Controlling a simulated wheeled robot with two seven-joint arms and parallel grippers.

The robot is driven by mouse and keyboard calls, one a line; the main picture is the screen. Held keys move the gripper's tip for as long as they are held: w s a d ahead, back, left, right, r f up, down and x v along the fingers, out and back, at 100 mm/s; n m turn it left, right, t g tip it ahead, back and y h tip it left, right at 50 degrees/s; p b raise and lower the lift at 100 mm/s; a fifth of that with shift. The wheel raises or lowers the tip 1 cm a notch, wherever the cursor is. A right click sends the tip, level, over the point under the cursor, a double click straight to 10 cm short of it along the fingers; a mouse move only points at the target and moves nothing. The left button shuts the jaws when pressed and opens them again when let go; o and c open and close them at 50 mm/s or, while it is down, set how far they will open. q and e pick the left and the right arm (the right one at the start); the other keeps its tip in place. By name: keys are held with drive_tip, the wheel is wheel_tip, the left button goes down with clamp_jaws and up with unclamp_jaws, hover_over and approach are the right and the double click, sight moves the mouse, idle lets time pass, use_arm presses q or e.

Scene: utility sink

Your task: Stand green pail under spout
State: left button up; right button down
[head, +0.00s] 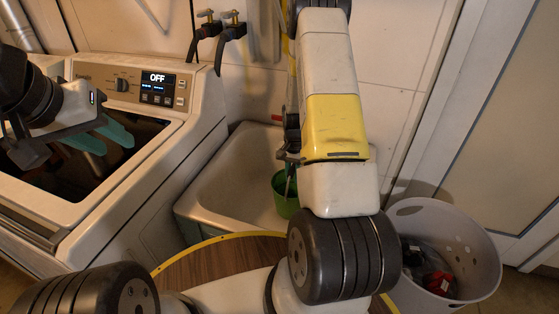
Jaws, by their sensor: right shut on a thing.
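The green pail (284,196) is inside the pale utility sink (235,178), near its right side, and is partly hidden by my right arm. My right gripper (289,163) is just above the pail, mostly hidden behind the arm, and is shut on the pail. Whether the pail touches the sink bottom cannot be told. The spout is not clearly visible; a small red part (278,118) shows at the sink's back, beside my right arm.
A top-loading washer (190,125) with a display reading OFF stands left of the sink. Two wall taps with dark hoses (231,32) are behind it. A white perforated basket (470,252) with dark and red items stands at right. A round wooden top (215,268) is in front.

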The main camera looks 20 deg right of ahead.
drive_tip(key=shift+f, duration=0.9)
drive_tip(key=c, duration=1.3)
unclamp_jaws()
